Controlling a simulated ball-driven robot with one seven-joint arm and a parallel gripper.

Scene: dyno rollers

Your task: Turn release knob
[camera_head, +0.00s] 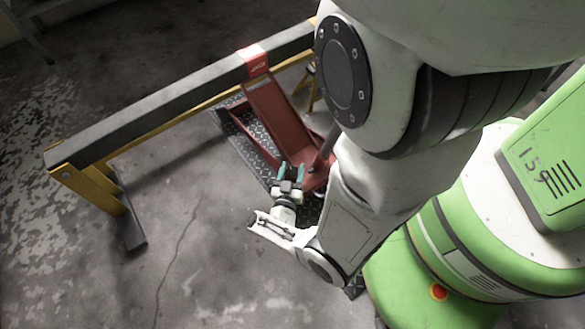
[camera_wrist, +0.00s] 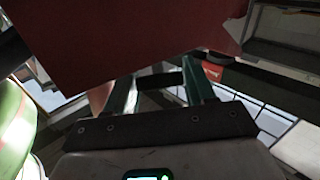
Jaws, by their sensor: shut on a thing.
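A red floor jack (camera_head: 275,112) lies on a dark diamond-tread plate, its upper end under a long grey beam. My gripper (camera_head: 290,172) is at the jack's near end, its two green fingers pointing at the red body. In the wrist view my gripper (camera_wrist: 160,82) has its fingers apart, with a small dark piece, the release knob (camera_wrist: 159,81), between the tips. The gripper is shut on it. The jack's red body (camera_wrist: 110,50) fills the upper part of that view. The knob's turn angle cannot be made out.
The grey beam (camera_head: 180,98) runs across the scene on a yellow frame (camera_head: 88,190). A dark handle (camera_head: 325,148) rises from the jack close to my arm. The tread plate (camera_head: 257,145) lies around the jack. Bare concrete floor (camera_head: 190,260) is clear at the lower left.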

